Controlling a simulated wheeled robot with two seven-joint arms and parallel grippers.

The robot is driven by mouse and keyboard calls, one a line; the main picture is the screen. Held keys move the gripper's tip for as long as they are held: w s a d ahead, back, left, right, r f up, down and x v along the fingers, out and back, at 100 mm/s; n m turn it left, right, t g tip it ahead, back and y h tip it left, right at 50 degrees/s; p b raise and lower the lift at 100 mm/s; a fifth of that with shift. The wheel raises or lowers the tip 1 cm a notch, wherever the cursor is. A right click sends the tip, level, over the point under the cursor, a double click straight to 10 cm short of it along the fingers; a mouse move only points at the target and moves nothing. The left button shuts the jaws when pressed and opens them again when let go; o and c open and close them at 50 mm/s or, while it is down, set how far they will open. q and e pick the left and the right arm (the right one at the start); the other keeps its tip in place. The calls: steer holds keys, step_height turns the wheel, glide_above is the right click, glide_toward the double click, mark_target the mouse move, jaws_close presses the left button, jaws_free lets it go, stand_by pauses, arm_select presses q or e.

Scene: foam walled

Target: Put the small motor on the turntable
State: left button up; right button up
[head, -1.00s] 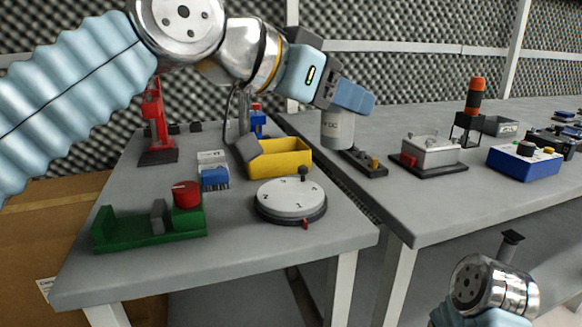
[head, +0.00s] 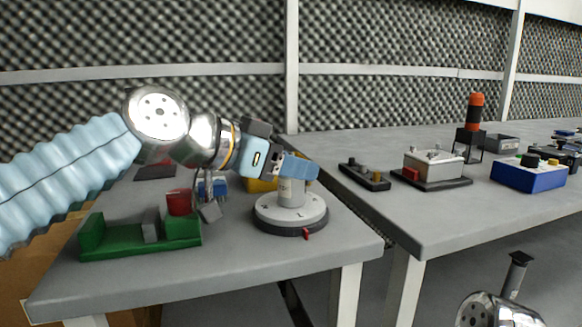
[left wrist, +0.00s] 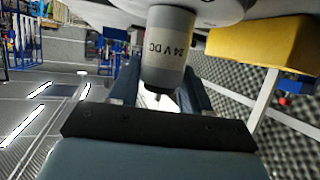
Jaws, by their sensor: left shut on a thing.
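The small motor (head: 291,192) is a light grey cylinder, upright, at the turntable. In the left wrist view the motor (left wrist: 168,48) shows a "24 V DC" label and sits between the fingers. The turntable (head: 275,222) is a round grey disc on a dark base with a small red tab, near the right edge of the left table. My left gripper (head: 297,170) is shut on the motor, directly above the disc. The motor's bottom appears to meet the disc, but I cannot tell whether it touches. My right gripper is not in view; part of my right arm shows at the bottom right.
A gap separates the right table (head: 420,215), which carries several devices.

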arm_select(q)
steer(key=shift+f, duration=0.2)
steer(key=o, duration=1.3)
steer(key=shift+r, duration=0.25)
steer(key=v, duration=1.2)
